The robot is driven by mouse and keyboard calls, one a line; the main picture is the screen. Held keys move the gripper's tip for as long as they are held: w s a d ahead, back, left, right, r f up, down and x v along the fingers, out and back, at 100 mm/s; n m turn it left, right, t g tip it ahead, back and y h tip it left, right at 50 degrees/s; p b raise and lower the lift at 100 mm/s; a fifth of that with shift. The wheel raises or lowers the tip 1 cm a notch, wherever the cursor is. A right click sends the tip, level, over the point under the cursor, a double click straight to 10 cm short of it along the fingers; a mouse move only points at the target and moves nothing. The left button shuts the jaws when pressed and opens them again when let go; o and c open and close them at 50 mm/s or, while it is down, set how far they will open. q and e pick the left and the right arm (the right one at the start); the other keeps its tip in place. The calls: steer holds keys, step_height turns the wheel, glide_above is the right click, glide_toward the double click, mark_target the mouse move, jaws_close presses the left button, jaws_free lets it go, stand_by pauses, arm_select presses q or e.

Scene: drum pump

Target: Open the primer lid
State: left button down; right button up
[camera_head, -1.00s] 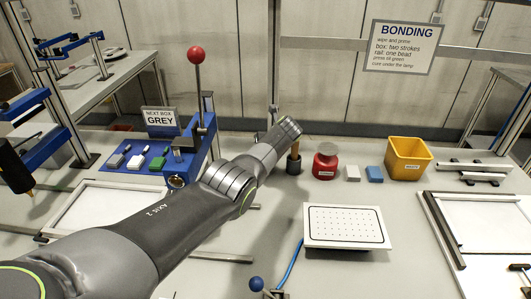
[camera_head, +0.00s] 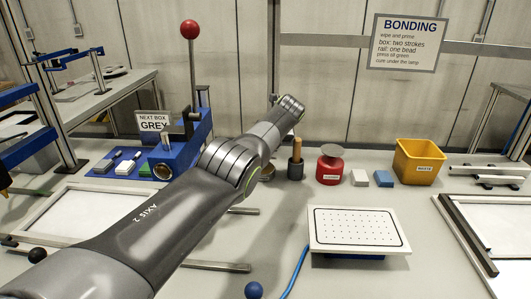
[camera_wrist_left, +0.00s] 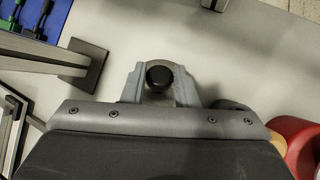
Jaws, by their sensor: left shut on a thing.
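My left arm (camera_head: 235,165) crosses the head view and hides its own gripper there. In the left wrist view my left gripper (camera_wrist_left: 160,82) is shut on a round black knob (camera_wrist_left: 159,75). The knob sits between the two grey fingers, and what lies below it is mostly hidden, so I cannot tell whether it is the primer lid's knob. A red can (camera_head: 330,172) with a grey disc top stands right of the arm. Its red side also shows at the right edge of the wrist view (camera_wrist_left: 299,140). My right gripper is not in view.
A dark pot with a wooden handle (camera_head: 296,150) stands between the arm and the red can. A yellow bin (camera_head: 418,165) is at the back right. A white perforated plate (camera_head: 357,229) lies in front. A blue press with a red-balled lever (camera_head: 190,30) stands behind the arm.

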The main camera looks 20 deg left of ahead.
arm_select(q)
steer(key=shift+w+r, duration=0.1)
steer(key=shift+r, duration=0.05)
stand_by(0.3)
steer(key=c, duration=1.3)
jaws_free()
steer(key=shift+o, duration=0.8)
steer(key=shift+p+v, duration=0.75)
steer(key=shift+s+d+r+p, duration=0.3)
steer(key=shift+d+r+p, duration=0.05)
steer(key=shift+r+p, duration=0.2)
steer(key=b+v, duration=0.1)
steer(key=v, duration=1.3)
steer(key=shift+r+b, duration=0.2)
steer(key=shift+b, duration=0.1)
